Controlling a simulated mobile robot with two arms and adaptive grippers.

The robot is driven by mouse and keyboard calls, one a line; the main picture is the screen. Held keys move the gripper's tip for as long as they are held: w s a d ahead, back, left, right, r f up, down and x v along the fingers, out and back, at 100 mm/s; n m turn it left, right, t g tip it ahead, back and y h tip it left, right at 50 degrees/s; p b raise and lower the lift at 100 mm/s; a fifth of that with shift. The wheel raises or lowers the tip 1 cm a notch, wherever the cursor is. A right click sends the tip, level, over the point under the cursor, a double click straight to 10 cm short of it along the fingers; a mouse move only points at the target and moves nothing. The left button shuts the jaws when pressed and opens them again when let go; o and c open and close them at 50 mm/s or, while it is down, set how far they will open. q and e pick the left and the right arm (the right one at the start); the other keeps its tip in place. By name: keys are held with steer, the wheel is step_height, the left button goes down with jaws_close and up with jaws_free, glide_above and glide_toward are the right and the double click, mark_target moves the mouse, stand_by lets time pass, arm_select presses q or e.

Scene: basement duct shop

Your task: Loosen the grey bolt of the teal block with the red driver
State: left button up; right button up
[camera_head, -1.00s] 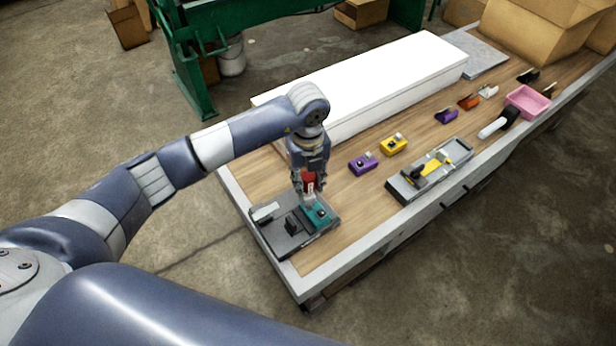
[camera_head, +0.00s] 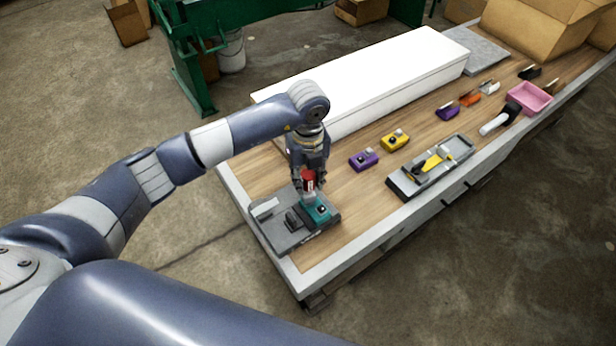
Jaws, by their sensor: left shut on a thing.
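The teal block (camera_head: 322,215) sits in the grey fixture (camera_head: 283,238) at the near left end of the workbench. My left gripper (camera_head: 308,186) is shut on the red driver (camera_head: 309,179) and holds it upright over the teal block. The driver's lower end is at the block's upper left part; whether it touches a bolt there is too small to tell. The grey bolt is not clearly seen. My right gripper is not in view.
A purple block (camera_head: 363,161) and a yellow block (camera_head: 395,140) stand right of the gripper. A grey tray (camera_head: 403,187) with a yellow tool lies near the front edge. A long white box (camera_head: 400,83) lines the back. A pink bin (camera_head: 530,97) stands far right.

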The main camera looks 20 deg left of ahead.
arm_select(q)
steer(key=shift+f+b, duration=0.75)
steer(key=shift+f, duration=0.15)
stand_by(0.3)
stand_by(0.4)
